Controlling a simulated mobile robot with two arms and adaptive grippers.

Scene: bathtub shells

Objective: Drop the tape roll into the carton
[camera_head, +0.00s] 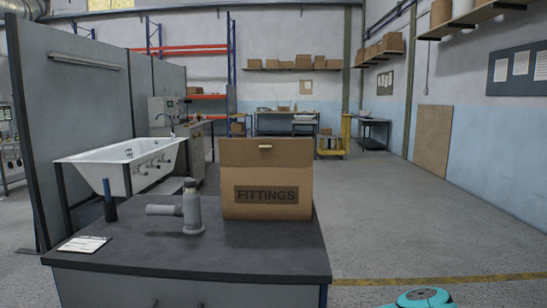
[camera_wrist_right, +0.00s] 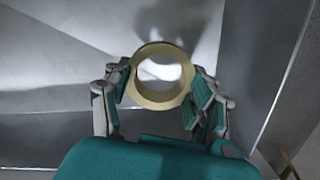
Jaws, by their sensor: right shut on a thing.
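The carton (camera_head: 266,207), brown and marked FITTINGS, stands upright on the dark bench top in the head view. Its inside is hidden from this angle. In the right wrist view my right gripper (camera_wrist_right: 160,92) is shut on the tape roll (camera_wrist_right: 145,100), a tan ring with an open centre, one finger on each side. The tape roll does not show in the head view. Only a teal part of my own body shows at the bottom right of the head view. My left gripper is not in view.
A white bathtub (camera_head: 125,160) stands behind. The floor to the right is open.

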